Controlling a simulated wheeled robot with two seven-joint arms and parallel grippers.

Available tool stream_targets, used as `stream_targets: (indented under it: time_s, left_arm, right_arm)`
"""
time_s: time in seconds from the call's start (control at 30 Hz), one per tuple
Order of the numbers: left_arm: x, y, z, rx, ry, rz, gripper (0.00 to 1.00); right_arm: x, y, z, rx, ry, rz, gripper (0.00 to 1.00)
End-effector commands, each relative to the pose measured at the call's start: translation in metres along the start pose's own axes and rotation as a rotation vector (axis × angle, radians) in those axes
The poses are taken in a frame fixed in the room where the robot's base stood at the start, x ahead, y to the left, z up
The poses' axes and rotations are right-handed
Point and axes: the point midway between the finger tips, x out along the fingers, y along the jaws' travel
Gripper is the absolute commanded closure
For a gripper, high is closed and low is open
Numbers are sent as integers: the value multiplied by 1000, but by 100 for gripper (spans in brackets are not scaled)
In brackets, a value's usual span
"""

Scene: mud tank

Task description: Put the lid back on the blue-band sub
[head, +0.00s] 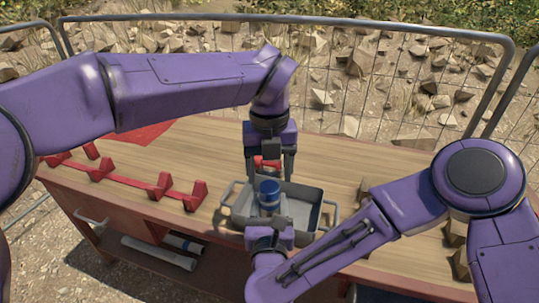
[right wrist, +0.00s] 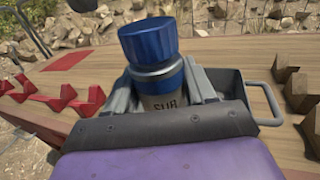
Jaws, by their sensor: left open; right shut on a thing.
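The blue-band sub (head: 268,203) stands roughly upright over the grey tray (head: 238,213); whether it touches the tray floor is hidden. Its grey body reads "SUB" in the right wrist view (right wrist: 163,104), with a blue band below a grey neck. A blue lid (right wrist: 148,40) sits on its top, and also shows in the head view (head: 269,186). I cannot tell if it is fully seated. My right gripper (head: 270,222) is shut on the sub's body from the near side. My left gripper (head: 268,178) is open, pointing down just behind the lid.
A red object (head: 265,163) shows partly between my left fingers. A red rack (head: 130,180) lies on the left of the wooden bench (head: 325,160). Brown blocks (head: 363,190) stand at right. A mesh fence (head: 400,80) closes the back.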

Motion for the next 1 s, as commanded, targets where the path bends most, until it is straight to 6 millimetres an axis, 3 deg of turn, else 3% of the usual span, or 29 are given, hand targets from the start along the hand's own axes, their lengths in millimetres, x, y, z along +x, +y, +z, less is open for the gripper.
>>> stream_targets:
  time_s: [0.23, 0.57, 0.6, 0.77, 1.0]
  left_arm:
    - [32, 0, 0, 1, 0, 1, 34]
    - [38, 0, 0, 0, 0, 0, 34]
    - [38, 0, 0, 0, 0, 0, 37]
    - [37, 0, 0, 0, 0, 0, 89]
    - [37, 0, 0, 3, 0, 0, 92]
  right_arm:
    - [0, 0, 1, 1, -2, 0, 100]
    - [0, 0, 1, 1, -2, 0, 100]
    - [0, 0, 1, 1, -2, 0, 100]
    - [0, 0, 1, 1, -2, 0, 100]
    - [0, 0, 1, 1, -2, 1, 100]
